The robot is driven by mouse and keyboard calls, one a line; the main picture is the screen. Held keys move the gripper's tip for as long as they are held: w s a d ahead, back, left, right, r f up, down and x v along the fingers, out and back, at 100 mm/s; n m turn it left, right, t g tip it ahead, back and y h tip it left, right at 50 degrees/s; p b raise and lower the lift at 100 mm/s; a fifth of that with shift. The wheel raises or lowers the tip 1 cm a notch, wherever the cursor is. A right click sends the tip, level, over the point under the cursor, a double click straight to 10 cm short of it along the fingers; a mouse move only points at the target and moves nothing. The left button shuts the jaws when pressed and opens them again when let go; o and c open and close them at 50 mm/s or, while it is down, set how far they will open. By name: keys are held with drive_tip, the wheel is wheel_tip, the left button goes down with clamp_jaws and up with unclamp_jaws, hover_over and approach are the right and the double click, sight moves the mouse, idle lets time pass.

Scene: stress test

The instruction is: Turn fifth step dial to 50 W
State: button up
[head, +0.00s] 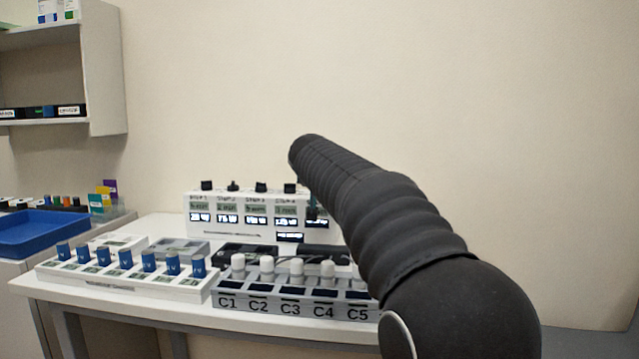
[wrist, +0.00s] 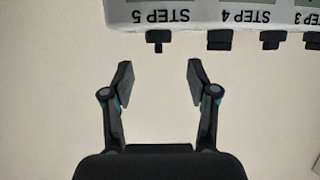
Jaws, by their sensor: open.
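A white step unit (head: 192,212) stands at the back of the white table, with black dials along its top and lit displays below step labels. The display readings are too blurred to read surely. In the wrist view the unit appears upside down. Its STEP 5 dial (wrist: 158,47) is a small black knob with a narrow stem. My gripper (wrist: 158,72) is open and empty. Its two fingers are apart, one to each side of the STEP 5 dial's line, and a short gap separates them from the dial. In the head view my arm hides the fifth dial.
The STEP 4 dial (wrist: 220,40) and STEP 3 dial (wrist: 270,41) are close beside the fifth. A grey rack (head: 225,299) marked C1 to C5 and a panel with blue knobs (head: 180,292) stand in front. A blue tray (head: 45,236) is at left.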

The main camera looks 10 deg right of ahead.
drive_tip(key=shift+p+x, duration=0.55)
drive_tip(key=shift+x, duration=2.6)
clamp_jaws()
